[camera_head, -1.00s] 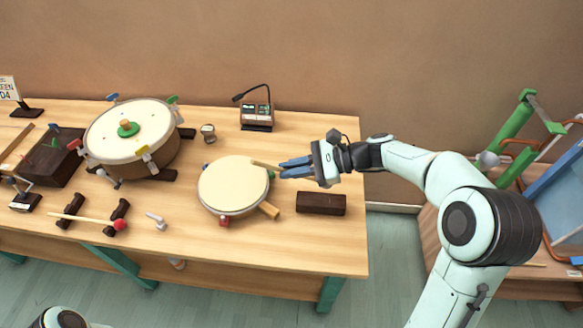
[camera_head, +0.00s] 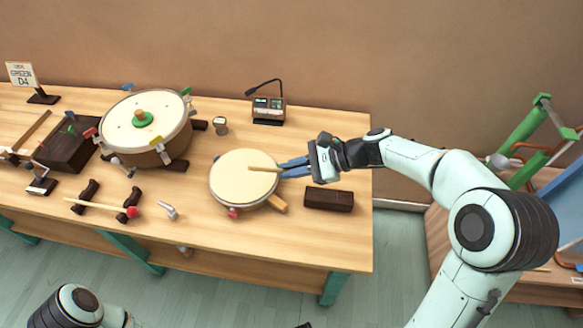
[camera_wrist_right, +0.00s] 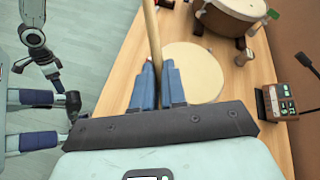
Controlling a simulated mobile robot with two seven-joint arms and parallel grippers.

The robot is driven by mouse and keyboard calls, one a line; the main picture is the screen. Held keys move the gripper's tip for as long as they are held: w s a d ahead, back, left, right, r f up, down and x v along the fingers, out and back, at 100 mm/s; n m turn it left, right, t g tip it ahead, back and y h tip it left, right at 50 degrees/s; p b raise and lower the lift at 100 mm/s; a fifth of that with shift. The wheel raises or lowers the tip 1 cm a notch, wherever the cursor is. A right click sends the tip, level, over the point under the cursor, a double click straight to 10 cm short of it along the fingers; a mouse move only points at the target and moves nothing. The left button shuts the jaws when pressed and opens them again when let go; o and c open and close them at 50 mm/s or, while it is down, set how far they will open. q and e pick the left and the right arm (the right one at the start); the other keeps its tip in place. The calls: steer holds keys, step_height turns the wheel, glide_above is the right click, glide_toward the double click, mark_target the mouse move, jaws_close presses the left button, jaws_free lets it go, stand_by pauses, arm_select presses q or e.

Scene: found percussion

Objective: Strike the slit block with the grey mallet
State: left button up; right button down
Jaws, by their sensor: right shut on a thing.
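My right gripper (camera_head: 284,169) is shut on a pale wooden stick (camera_head: 263,169), which reaches left over the round cream drum (camera_head: 240,182). The stick also shows in the right wrist view (camera_wrist_right: 151,35), running up out of the frame between the blue fingers. No grey head shows on it. A dark brown block (camera_head: 329,200) lies on the table right of the drum, below the gripper in the picture; a larger dark box (camera_head: 66,151) stands far left. I cannot make out a slit on either.
A large drum with a green centre (camera_head: 135,125) stands left of the cream drum. A red-headed mallet (camera_head: 100,207) rests on dark supports. A lamp-topped device (camera_head: 268,108) stands at the back. A green frame (camera_head: 527,140) is at far right.

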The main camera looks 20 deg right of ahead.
arm_select(q)
step_height(320, 180, down, 6)
steer(key=b, duration=0.6)
arm_select(e)
step_height(320, 180, down, 7)
steer(key=d+y, duration=0.2)
steer(key=shift+m, duration=0.3)
step_height(320, 180, up, 7)
steer(key=p, duration=0.6)
steer(key=shift+r+p, duration=0.15)
steer(key=shift+p, duration=0.15)
steer(key=shift+f, duration=0.2)
arm_select(q)
steer(key=r, duration=0.6)
steer(key=shift+w, duration=0.3)
arm_select(e)
steer(key=shift+s, duration=0.1)
arm_select(q)
steer(key=shift+w+a, duration=0.1)
